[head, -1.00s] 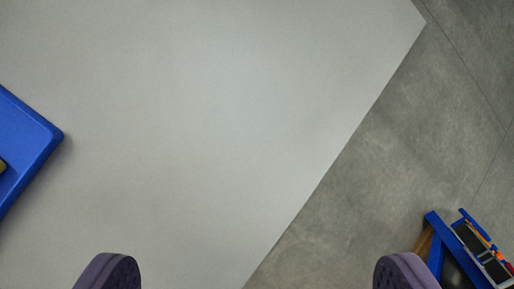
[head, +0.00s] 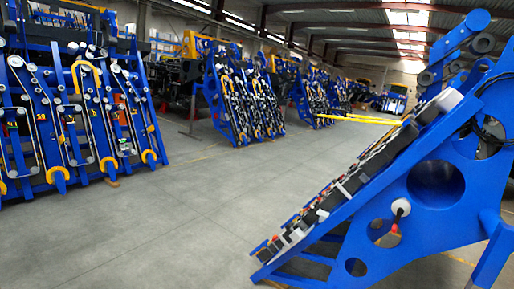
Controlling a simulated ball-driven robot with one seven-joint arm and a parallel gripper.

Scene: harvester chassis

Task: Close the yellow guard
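I cannot make out for certain which part is the yellow guard. Long thin yellow bars (head: 368,119) stick out level to the left from behind the blue frame on the right. A curved yellow piece (head: 88,66) sits high on the blue machine at the left. My gripper is out of view.
A large blue side frame (head: 440,190) with round holes and black rollers slopes up close on the right. A blue belt machine (head: 70,120) stands at the left. More blue machines (head: 240,95) line the back. The grey concrete floor (head: 170,220) between them is clear.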

